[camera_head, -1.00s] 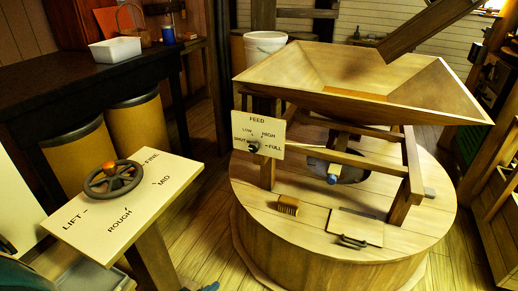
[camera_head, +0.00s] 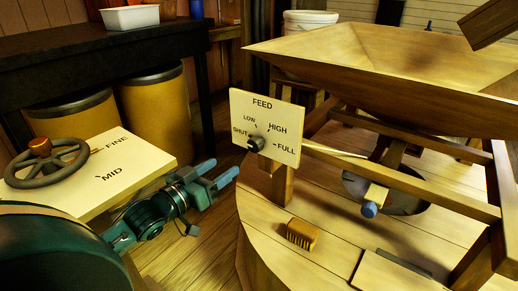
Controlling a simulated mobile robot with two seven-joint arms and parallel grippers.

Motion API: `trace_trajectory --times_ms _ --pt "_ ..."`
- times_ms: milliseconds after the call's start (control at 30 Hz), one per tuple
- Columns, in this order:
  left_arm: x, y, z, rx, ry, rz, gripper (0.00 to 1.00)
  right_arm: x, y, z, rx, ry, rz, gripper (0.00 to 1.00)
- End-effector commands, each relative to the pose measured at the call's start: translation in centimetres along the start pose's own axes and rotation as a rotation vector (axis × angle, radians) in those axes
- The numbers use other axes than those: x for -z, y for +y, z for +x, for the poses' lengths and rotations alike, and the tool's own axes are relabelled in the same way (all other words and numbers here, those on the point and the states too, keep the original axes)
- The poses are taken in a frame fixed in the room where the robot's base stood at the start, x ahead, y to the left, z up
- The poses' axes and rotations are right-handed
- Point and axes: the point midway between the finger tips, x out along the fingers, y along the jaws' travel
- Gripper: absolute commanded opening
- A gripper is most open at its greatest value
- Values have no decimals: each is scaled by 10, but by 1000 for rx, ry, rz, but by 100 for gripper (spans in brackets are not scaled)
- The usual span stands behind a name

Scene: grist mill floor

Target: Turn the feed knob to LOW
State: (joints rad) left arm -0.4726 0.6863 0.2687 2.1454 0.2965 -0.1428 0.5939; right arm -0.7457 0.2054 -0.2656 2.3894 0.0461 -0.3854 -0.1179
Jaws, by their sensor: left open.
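The feed knob (camera_head: 256,144) is a small dark knob on the cream FEED panel (camera_head: 265,113), left of the wooden hopper. The panel is marked SHUT, LOW, HIGH and FULL around the knob, with LOW at its upper left. The knob is too small to tell surely which mark it points at. My left gripper (camera_head: 223,168) is open and empty, its blue fingers pointing up and right. In the picture it is left of and a little below the knob, apart from it. My right gripper is out of view.
A handwheel (camera_head: 46,163) stands on a cream board (camera_head: 130,158) beside my left arm. The hopper (camera_head: 370,60) is above a round wooden millstone casing (camera_head: 345,225). A small brush (camera_head: 302,234) lies on the casing. A wooden rail runs right of the panel.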

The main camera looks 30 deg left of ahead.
Motion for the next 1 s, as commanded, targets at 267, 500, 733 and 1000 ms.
trace_trajectory --times_ms 267,500,733,1000 --pt "0 0 39 0 3 2 60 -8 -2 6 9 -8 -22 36" --pt "0 0 78 0 1 4 60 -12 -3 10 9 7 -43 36" --pt "0 0 109 0 0 3 60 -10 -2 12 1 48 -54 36" --pt "-1 0 125 1 -3 2 60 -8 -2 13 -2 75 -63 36"
